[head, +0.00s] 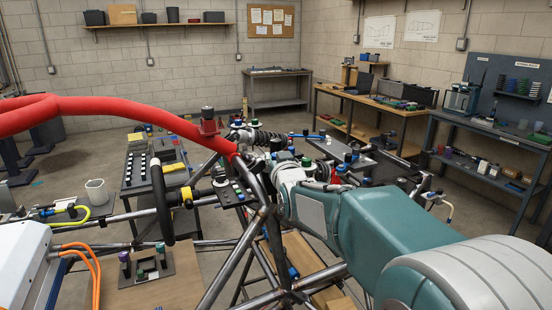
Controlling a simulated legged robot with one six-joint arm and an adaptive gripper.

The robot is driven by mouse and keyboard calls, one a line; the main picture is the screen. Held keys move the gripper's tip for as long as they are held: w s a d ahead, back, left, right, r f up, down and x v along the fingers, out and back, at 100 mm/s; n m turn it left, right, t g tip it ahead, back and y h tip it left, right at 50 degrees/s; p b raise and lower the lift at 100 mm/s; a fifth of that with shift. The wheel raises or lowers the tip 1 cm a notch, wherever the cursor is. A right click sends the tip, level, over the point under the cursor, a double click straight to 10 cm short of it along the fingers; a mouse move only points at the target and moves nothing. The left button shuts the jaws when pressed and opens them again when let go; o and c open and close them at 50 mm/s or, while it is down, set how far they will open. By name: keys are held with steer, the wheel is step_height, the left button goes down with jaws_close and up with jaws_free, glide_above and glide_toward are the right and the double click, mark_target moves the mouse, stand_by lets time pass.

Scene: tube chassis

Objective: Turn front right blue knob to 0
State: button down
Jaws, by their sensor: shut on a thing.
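The tube chassis (243,262) of bare metal pipes fills the lower middle of the head view. My teal and white arm reaches from the lower right to the front of the chassis. My gripper (327,171) is small and dark beyond the white wrist, among dark parts. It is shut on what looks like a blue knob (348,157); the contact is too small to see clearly. The knob's pointer and scale cannot be read. Another blue part (307,133) sits farther back on the chassis.
A red padded tube (100,108) crosses the left side above a black steering wheel (161,200). A dark cart (150,165) with parts stands behind. Workbenches (375,112) line the back and right walls. Orange cables (88,262) hang at lower left. Open floor shows at left.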

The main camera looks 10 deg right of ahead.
steer(key=shift+a+m+g+h, duration=0.1)
steer(key=shift+m+g+h, duration=0.4)
steer(key=shift+m+h, duration=1.3)
steer(key=shift+m+g+h, duration=0.5)
steer(key=shift+m+h, duration=0.5)
steer(key=shift+h, duration=1.5)
steer(key=shift+r+m+g+h, duration=0.1)
steer(key=shift+m+g+h, duration=0.2)
steer(key=shift+m+h, duration=0.15)
steer(key=shift+c, duration=2)
jaws_free()
steer(key=shift+w, duration=0.1)
steer(key=shift+h, duration=0.25)
steer(key=v, duration=1.2)
steer(key=shift+a, duration=0.1)
